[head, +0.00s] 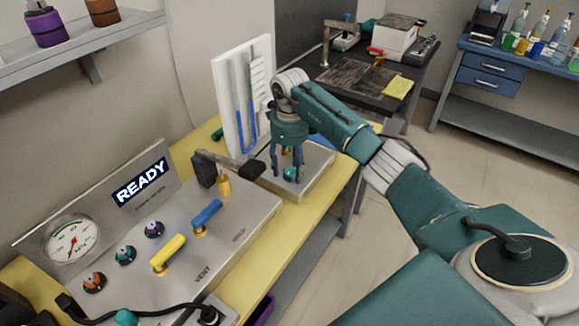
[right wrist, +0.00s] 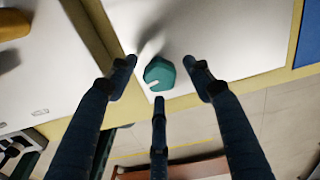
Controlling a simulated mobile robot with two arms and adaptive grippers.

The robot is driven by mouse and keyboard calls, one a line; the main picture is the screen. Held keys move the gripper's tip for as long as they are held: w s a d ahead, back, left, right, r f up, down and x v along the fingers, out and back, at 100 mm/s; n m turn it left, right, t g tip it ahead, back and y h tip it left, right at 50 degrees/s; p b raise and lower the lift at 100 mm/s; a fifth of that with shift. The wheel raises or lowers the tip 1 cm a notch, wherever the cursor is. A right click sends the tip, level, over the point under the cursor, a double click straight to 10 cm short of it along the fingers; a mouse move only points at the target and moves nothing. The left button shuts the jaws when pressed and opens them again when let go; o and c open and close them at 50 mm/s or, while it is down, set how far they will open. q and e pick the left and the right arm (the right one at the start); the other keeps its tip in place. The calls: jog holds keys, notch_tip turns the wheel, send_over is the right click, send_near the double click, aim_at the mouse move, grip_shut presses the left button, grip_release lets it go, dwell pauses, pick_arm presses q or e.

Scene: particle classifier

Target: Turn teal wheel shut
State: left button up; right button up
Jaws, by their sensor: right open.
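The teal wheel (head: 290,174) sits on a small metal plate (head: 313,177) at the far end of the yellow bench. In the right wrist view the teal wheel (right wrist: 160,72) is a small faceted knob with a white mark on its lower left. My right gripper (head: 288,163) points down over it. Its three dark blue fingers (right wrist: 162,80) are open and spread around the wheel, with gaps visible on the left and right sides. I cannot tell if the lower finger touches it. My left gripper is not in view.
A metal panel (head: 232,238) with yellow (head: 168,252) and blue (head: 207,216) handles, several small knobs, a gauge (head: 72,239) and a READY display (head: 140,182) stands left of the plate. A white board with a blue U-tube (head: 243,120) rises behind. Open floor lies right.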

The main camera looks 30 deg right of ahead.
jog(key=shift+f, duration=0.25)
jog(key=c, duration=1.1)
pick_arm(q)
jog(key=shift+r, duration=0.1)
pick_arm(e)
jog(key=shift+c, duration=0.2)
